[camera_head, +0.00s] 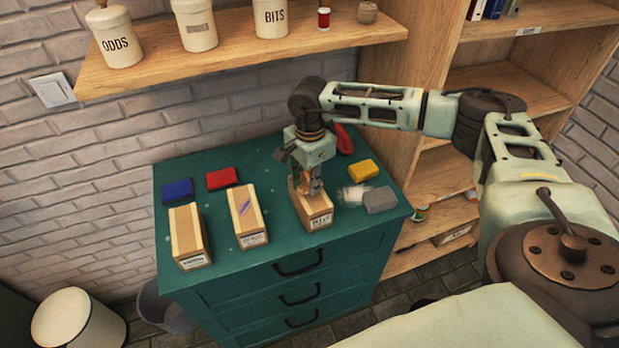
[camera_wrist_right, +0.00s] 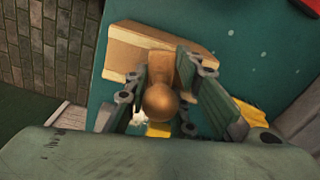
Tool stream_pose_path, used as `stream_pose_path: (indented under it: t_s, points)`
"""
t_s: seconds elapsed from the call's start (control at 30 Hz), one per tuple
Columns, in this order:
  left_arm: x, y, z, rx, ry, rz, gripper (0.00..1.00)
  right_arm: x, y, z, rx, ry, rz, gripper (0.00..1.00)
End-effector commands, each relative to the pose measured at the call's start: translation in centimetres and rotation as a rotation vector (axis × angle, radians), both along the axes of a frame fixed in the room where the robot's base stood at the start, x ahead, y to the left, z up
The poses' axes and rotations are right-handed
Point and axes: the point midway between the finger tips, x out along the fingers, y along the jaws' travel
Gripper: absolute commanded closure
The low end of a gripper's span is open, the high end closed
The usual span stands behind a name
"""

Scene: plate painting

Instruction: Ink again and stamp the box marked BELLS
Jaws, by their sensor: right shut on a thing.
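My right gripper (camera_head: 308,182) is shut on a wooden stamp, whose round knob (camera_wrist_right: 160,101) shows between the fingers in the wrist view. The stamp is over the right-hand cardboard box (camera_head: 318,217); I cannot tell whether it touches the lid. That box's front label is too small to read surely. The middle box (camera_head: 250,226) has a purple mark on top. The left box (camera_head: 184,232) shows no mark on top. A blue pad (camera_head: 177,190), a red pad (camera_head: 222,178) and a yellow pad (camera_head: 363,170) lie behind the boxes. My left gripper is not in view.
A grey block (camera_head: 380,199) lies beside a whitish smear at the right of the green cabinet top (camera_head: 277,246). A red object (camera_head: 344,140) is partly hidden behind my right gripper. A shelf (camera_head: 240,54) with jars hangs above. Wooden shelving stands at the right.

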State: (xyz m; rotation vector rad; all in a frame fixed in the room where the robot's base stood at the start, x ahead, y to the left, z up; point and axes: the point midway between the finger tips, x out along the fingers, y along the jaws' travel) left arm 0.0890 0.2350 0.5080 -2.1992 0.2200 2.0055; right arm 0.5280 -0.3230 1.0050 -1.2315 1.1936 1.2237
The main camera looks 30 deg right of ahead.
Motion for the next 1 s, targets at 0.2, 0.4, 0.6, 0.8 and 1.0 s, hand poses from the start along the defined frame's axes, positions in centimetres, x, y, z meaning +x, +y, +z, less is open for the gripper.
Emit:
stream_pose_path:
  t_s: [0.2,0.4,0.6,0.8,1.0]
  points:
    - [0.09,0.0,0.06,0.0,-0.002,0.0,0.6,0.01,0.02,0.04,0.0,0.0,0.0,0.94]
    - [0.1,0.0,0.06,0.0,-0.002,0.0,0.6,0.01,0.02,0.05,0.0,0.0,0.0,0.94]
    - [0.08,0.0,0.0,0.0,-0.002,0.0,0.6,0.02,0.02,-0.01,0.0,0.0,0.0,0.94]
    - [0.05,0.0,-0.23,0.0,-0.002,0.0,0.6,0.02,0.02,-0.26,0.0,0.0,0.0,0.94]
    - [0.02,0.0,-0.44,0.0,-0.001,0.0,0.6,0.02,0.02,-0.5,0.0,0.0,0.0,0.94]
